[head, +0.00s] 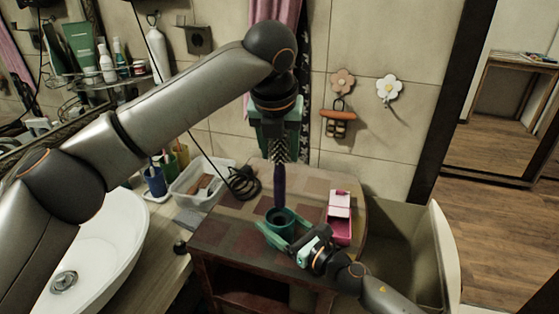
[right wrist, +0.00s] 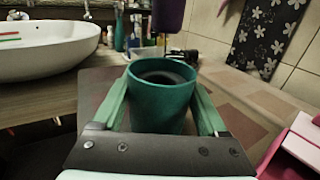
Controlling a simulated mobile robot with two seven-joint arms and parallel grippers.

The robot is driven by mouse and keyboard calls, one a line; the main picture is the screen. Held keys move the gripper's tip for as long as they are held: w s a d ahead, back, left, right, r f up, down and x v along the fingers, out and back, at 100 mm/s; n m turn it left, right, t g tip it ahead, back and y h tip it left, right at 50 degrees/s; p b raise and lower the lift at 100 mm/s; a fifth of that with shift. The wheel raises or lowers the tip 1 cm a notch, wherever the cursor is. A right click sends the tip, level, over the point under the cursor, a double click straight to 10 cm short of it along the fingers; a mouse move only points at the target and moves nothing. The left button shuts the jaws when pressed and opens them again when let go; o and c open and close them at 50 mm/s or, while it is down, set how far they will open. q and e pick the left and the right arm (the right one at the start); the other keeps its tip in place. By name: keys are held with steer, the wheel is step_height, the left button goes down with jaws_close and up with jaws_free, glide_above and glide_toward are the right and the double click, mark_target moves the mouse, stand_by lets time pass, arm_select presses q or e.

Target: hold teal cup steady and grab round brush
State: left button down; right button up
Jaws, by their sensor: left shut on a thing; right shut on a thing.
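The teal cup (head: 289,217) stands upright on the small checkered table. My right gripper (head: 288,236) is shut on it, with one green finger on each side; the right wrist view shows the cup (right wrist: 160,103) between the fingers. The round brush (head: 280,188) has a dark bristled head at the top and a purple handle hanging down. My left gripper (head: 279,128) is shut on its bristled end, above the cup. In the right wrist view the purple handle (right wrist: 168,15) shows above the cup's rim, apart from it. The cup's inside is dark.
A pink and white box (head: 340,216) stands right of the cup on the table (head: 228,238). A coiled black cable (head: 242,183) and a clear bin (head: 190,190) lie to the left. A white basin (head: 115,240) is at far left.

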steer(key=o, duration=1.3)
steer(key=shift+c, duration=0.2)
